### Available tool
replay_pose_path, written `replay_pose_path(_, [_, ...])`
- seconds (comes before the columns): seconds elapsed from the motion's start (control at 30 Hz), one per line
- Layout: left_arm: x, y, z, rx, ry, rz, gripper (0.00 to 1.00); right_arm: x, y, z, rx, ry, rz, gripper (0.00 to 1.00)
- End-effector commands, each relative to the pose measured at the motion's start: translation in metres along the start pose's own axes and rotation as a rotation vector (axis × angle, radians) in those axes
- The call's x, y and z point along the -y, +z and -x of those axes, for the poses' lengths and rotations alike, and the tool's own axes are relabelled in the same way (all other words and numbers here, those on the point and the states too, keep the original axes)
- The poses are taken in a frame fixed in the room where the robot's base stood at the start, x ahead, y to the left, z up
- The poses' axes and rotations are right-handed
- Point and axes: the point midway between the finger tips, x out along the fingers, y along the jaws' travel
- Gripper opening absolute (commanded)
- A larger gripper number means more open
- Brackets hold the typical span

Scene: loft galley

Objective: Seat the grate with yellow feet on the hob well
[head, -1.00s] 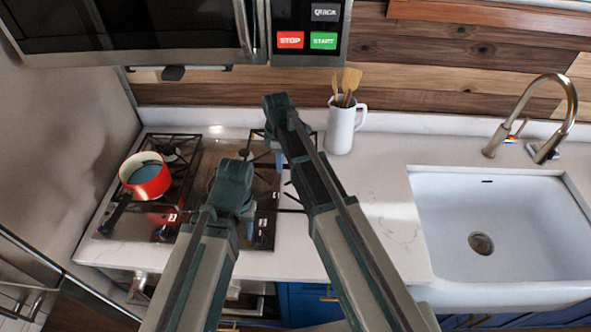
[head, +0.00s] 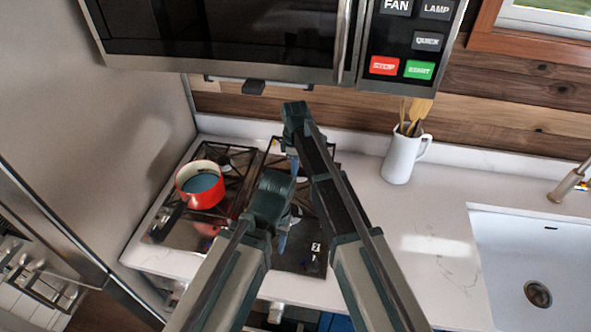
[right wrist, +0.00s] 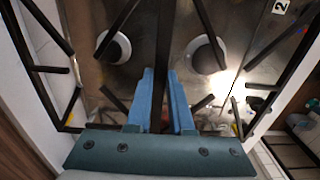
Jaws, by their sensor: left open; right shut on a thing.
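My right gripper (head: 294,160) is shut on a black bar of a grate (right wrist: 163,25) at the right half of the hob. In the right wrist view the bar runs between the blue fingers (right wrist: 160,100). Dark bars spread around it over the shiny hob surface (right wrist: 150,48), with two pale round burners (right wrist: 207,52) below. My left gripper (head: 284,232) is open, low over the hob's right half. My arms hide much of the grate in the head view.
A red pot (head: 203,186) with a dark handle stands on the left grate (head: 236,172). A white jug (head: 402,157) with wooden utensils stands right of the hob. The sink (head: 535,255) lies farther right, with clear counter between. The microwave (head: 230,35) hangs above.

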Motion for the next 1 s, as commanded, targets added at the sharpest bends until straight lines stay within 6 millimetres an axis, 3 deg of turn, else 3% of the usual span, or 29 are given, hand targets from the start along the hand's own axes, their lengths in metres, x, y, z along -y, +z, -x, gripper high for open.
replay_pose_path(0.6, [-0.005,-0.003,-0.05,0.0,-0.001,-0.002,0.5,0.0,0.0,-0.05,0.0,0.0,0.0,0.0])
replay_pose_path(1.0, [-0.005,-0.003,-0.057,0.0,-0.001,-0.001,0.5,0.0,0.0,-0.057,0.0,0.0,0.0,0.0])
